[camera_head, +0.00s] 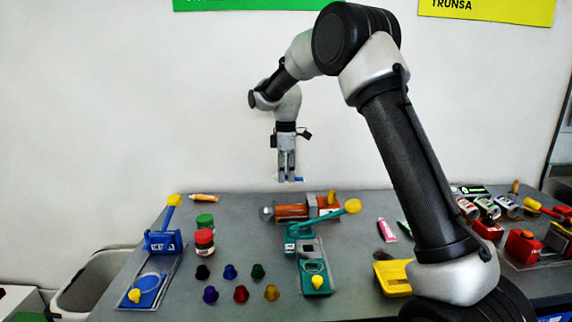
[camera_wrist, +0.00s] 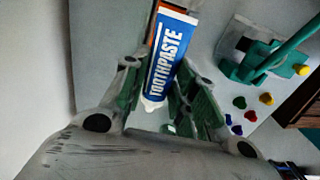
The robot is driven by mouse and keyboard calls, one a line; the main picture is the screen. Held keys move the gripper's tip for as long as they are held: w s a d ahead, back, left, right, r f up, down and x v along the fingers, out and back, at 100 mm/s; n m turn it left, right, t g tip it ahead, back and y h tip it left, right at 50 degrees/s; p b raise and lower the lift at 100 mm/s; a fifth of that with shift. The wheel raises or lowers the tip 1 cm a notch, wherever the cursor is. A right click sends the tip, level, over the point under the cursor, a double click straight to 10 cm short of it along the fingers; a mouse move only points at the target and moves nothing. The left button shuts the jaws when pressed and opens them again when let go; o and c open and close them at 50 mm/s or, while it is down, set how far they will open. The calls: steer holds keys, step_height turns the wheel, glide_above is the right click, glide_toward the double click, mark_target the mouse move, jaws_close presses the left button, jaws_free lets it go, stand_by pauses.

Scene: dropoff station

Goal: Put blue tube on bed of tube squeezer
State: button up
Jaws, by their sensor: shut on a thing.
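In the head view only a small blue bit of the tube (camera_head: 300,180) shows beside the fingertips. My gripper points down, above the back of the table. A teal lever device (camera_head: 308,246) with a yellow-tipped handle stands in front of it. A yellow device (camera_head: 391,277) is partly hidden by my arm. I cannot tell for sure which device is the tube squeezer.
An orange machine (camera_head: 292,211) stands below my gripper. A pink tube (camera_head: 387,230) lies right of the teal device. Cans (camera_head: 488,207) and red devices (camera_head: 522,245) crowd the right.

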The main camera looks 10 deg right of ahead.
mark_target(286, 208)
steer(key=shift+f, duration=4.9)
steer(key=o, duration=0.8)
steer(key=shift+r, duration=3.5)
